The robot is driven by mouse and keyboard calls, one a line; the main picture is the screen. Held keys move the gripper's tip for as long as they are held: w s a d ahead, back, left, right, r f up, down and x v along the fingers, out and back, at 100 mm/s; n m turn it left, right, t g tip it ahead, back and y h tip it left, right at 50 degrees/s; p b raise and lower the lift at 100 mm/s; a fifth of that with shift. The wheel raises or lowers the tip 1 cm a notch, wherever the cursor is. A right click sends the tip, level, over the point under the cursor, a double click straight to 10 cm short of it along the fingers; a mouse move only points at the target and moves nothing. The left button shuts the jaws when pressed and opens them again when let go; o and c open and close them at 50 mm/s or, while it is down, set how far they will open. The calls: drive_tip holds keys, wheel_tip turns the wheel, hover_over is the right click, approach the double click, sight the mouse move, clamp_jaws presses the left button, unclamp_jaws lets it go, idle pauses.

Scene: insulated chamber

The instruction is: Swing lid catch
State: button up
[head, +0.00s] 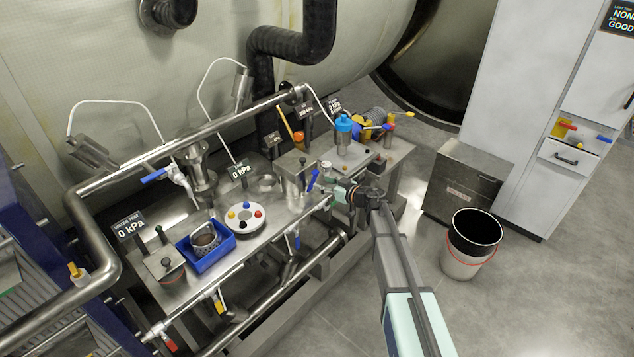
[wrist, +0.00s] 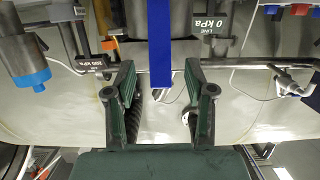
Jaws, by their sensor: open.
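A blue lever (head: 313,180) stands at the front of a small metal box (head: 292,174) on the steel bench; it looks like the lid catch, but I cannot be sure. In the wrist view a blue bar (wrist: 160,45), likely the same lever, hangs in line with the gap between my fingers. My gripper (head: 330,192) is at the bench's front edge, just right of the lever. In the wrist view my gripper (wrist: 158,80) has its two dark green fingers spread apart with nothing clamped. I cannot tell whether the bar is between the fingertips or just beyond them.
A blue-capped cylinder (head: 343,133) stands behind my gripper. A white round holder (head: 244,220) and a blue tray (head: 206,246) sit to the left. A pipe rail (head: 250,270) runs along the front. A bin (head: 470,245) stands on open floor at right.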

drive_tip(key=v, duration=0.6)
drive_tip(key=shift+s+d, duration=0.25)
